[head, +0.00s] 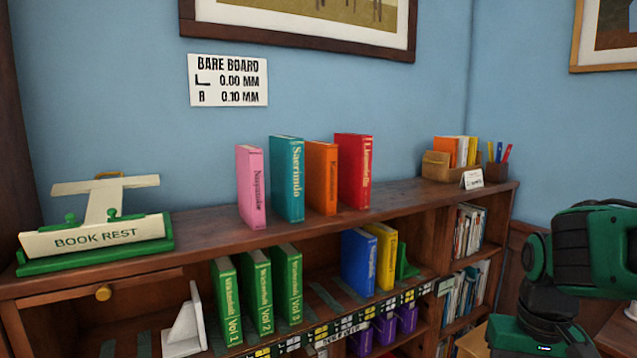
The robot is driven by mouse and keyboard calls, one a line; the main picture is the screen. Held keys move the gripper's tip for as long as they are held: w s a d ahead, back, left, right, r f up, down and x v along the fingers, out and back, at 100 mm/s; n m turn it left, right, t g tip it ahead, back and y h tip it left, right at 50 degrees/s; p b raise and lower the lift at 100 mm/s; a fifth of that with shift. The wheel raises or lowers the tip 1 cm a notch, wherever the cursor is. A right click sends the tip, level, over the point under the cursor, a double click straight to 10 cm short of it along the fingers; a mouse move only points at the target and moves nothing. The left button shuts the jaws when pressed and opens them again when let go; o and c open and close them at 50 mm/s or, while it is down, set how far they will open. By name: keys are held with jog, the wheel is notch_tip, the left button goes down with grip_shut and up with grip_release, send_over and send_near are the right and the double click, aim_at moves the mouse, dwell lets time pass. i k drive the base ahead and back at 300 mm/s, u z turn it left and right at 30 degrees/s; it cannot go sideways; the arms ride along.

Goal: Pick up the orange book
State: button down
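The orange book (321,180) stands upright on the bookcase's top board (345,226). A teal book (288,180) stands to its left and a red book (354,172) to its right. The orange book is shorter than both. Its spine faces me, and its lower part shows down to the board. I cannot tell whether it touches its neighbours. A pink book (251,188) stands left of the teal one. Green and black links of my arm show at the far right, well away from the books. My gripper is not in view.
A green-and-white book rest (95,245) stands at the left of the top. A wooden box (437,166) with small books, a card and a pen cup stand at the right. Green, blue and yellow books fill parts of the shelf below. Free board lies between the red book and the box.

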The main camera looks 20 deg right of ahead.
aim_at(320, 157)
jog(key=z, duration=2.55)
jog(key=k, duration=0.75)
jog(key=u, duration=1.35)
jog(key=i, duration=1)
jog(key=u, duration=0.05)
